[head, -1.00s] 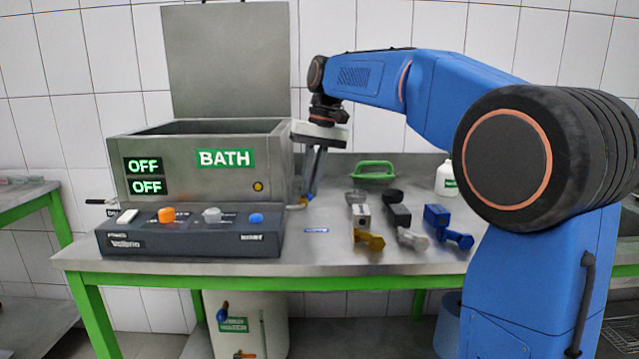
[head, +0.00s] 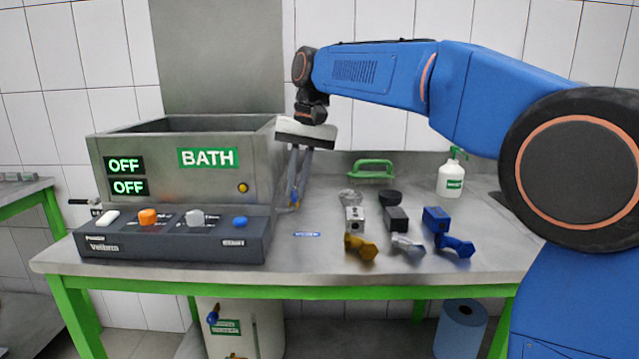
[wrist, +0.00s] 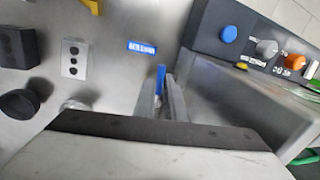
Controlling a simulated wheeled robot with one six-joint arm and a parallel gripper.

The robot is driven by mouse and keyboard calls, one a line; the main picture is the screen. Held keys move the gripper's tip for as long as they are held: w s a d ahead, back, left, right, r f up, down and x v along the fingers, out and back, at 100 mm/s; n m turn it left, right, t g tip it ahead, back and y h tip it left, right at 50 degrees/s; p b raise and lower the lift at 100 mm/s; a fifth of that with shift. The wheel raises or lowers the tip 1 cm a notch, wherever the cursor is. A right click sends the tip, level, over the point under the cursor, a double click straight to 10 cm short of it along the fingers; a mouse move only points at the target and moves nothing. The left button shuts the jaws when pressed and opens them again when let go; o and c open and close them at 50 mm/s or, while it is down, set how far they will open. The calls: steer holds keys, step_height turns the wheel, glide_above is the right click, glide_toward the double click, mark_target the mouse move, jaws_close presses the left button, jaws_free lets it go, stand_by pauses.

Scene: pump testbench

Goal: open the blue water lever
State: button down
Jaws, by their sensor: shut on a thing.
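The blue lever (wrist: 160,79) stands upright in the wrist view, close to the bath's side. My gripper (wrist: 166,88) is shut on it, with a grey finger beside it. In the head view my gripper (head: 296,198) points down at the right side of the steel bath (head: 262,165), and a bit of blue shows between its fingers. The lever's lower part and its valve are mostly hidden by the fingers. A small blue label (head: 306,234) lies flat on the table in front.
A control panel (head: 170,245) with knobs stands in front of the bath. Several valve parts, including a blue handle (head: 455,246), lie on the table (head: 320,262) to the right. A green handle (head: 370,170) and a white bottle (head: 452,180) stand behind.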

stand_by(0.5)
steer(key=c, duration=1.8)
jaws_free()
steer(key=d+r, duration=0.1)
steer(key=r, duration=0.4)
steer(key=d+r, duration=0.1)
steer(key=r, duration=0.5)
steer(key=d+r, duration=0.1)
steer(key=r, duration=0.5)
steer(key=shift+d, duration=0.2)
